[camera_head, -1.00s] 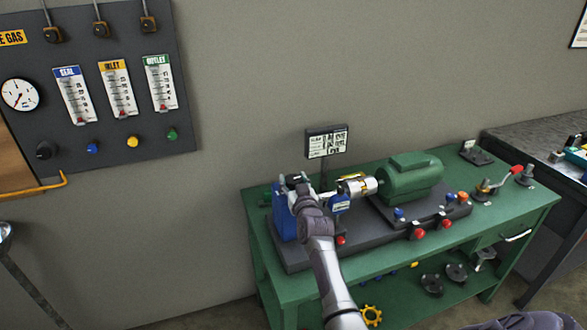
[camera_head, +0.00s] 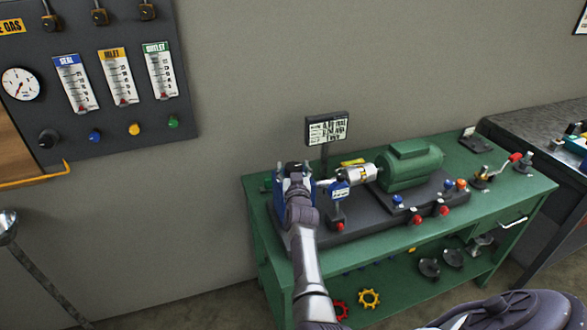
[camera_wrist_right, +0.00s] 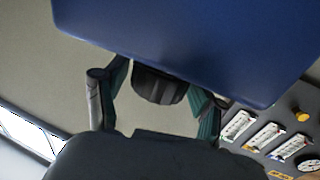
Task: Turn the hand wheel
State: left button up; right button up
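My right gripper (camera_head: 293,178) is at the blue block at the left end of the green bench's machine. In the right wrist view, its two fingers (camera_wrist_right: 158,105) are spread beneath the blue block (camera_wrist_right: 190,45), with a dark ribbed round part (camera_wrist_right: 160,87) between them. I cannot tell whether the fingers touch this part, or whether it is the hand wheel. The gripper and wrist hide much of the block in the head view. A yellow toothed wheel (camera_head: 369,299) and a red one (camera_head: 341,309) show low at the bench. My left gripper is out of view.
The green bench (camera_head: 490,207) carries a green motor (camera_head: 412,165), small coloured knobs and a red-handled lever (camera_head: 514,158). A sign (camera_head: 327,129) stands behind the machine. A dark gauge panel (camera_head: 95,80) hangs at left. A second bench (camera_head: 530,125) stands at right.

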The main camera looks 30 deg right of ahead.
aim_at(293, 167)
jog(key=shift+r, duration=0.1)
notch_tip(293, 167, up, 10)
jog(key=shift+f, duration=0.1)
dwell(0.5)
dwell(0.4)
